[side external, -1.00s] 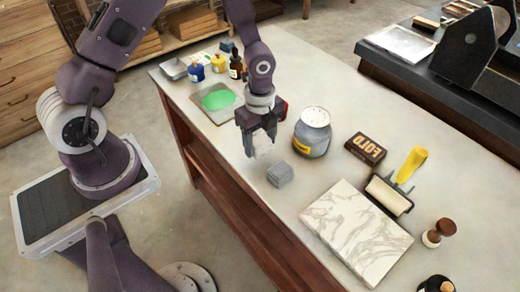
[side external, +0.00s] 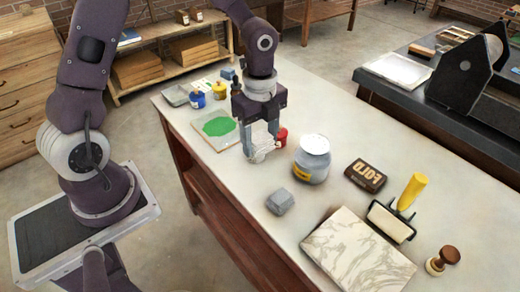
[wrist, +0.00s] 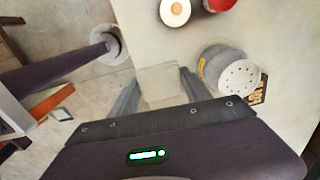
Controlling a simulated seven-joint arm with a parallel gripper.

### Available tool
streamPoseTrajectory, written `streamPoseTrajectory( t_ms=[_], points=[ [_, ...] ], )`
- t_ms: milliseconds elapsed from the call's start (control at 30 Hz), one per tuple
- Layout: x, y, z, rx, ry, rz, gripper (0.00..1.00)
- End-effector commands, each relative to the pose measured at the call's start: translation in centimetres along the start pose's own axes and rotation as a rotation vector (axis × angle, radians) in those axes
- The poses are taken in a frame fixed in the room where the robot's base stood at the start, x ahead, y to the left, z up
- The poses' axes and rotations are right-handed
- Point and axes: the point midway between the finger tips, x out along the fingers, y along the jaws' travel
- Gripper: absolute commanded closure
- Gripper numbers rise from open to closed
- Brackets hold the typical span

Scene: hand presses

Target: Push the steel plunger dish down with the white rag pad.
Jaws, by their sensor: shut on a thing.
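The steel plunger dish (side external: 312,158) appears to be the round grey can with a pale perforated top and a yellow label, upright on the bench. It also shows right of my gripper in the wrist view (wrist: 238,78). My gripper (side external: 262,152) is shut on the white rag pad (side external: 263,135), a pale block between the fingers. In the wrist view the pad (wrist: 160,82) sits between the fingertips, left of the can and apart from it. The pad appears held above the bench, though its exact height is unclear.
A grey block (side external: 280,201) lies in front of the can. A red container (side external: 282,137) stands just left of it. A dark FOLD box (side external: 365,176), a yellow-handled roller (side external: 410,190) and a marbled slab (side external: 358,250) lie to the right. A green-patched board (side external: 217,128) lies left.

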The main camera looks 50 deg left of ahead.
Motion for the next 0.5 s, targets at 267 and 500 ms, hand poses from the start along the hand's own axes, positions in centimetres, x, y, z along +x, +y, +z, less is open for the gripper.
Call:
streamPoseTrajectory(
  t_ms=[267,500],
  points=[
    [-7.9,-0.1,0.1,-0.002,-0.001,-0.006,0.77],
    [-10.1,-2.9,-0.7,0.004,0.012,-0.003,0.77]
  ],
)
